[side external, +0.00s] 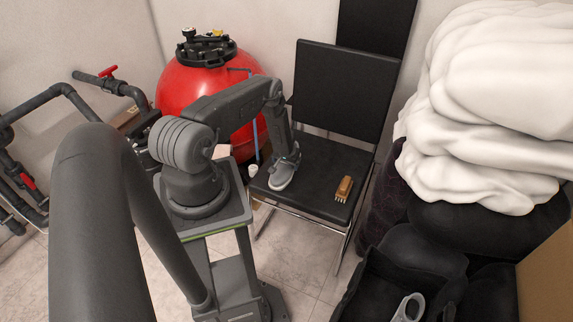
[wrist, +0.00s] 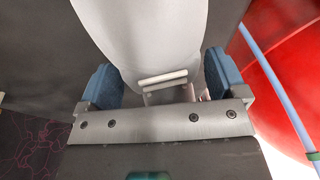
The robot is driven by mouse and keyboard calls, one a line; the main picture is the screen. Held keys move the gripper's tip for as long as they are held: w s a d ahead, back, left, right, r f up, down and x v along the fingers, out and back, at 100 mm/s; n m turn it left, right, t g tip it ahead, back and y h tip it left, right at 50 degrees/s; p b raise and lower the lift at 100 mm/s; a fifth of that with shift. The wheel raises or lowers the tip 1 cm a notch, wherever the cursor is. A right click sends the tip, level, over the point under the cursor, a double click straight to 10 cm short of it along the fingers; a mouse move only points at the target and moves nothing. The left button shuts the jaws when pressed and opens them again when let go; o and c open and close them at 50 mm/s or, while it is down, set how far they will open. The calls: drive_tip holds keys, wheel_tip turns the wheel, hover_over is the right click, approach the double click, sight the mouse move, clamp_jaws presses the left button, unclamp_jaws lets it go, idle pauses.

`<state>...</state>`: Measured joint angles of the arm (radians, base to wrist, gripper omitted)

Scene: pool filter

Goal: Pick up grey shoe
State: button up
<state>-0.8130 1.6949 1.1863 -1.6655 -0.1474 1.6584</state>
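The grey shoe (side external: 281,178) is at the left side of the black chair's seat, directly below my gripper (side external: 286,160). In the wrist view the pale shoe (wrist: 150,35) lies between the two blue-padded fingers of my gripper (wrist: 160,80). The fingers are spread wide, one on each side of the shoe. They look close to its sides, but I cannot tell whether both touch it. The part of the shoe nearest the palm is partly hidden by the gripper body.
A brown brush (side external: 344,188) lies on the chair seat (side external: 312,185), right of the shoe. The chair backrest (side external: 343,90) rises behind. A red filter tank (side external: 190,85) stands back left. White bundles (side external: 495,100) and an open black bag with a grey object (side external: 408,307) are at right.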

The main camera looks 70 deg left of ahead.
drive_tip(key=c, duration=0.7)
drive_tip(key=shift+r, duration=0.1)
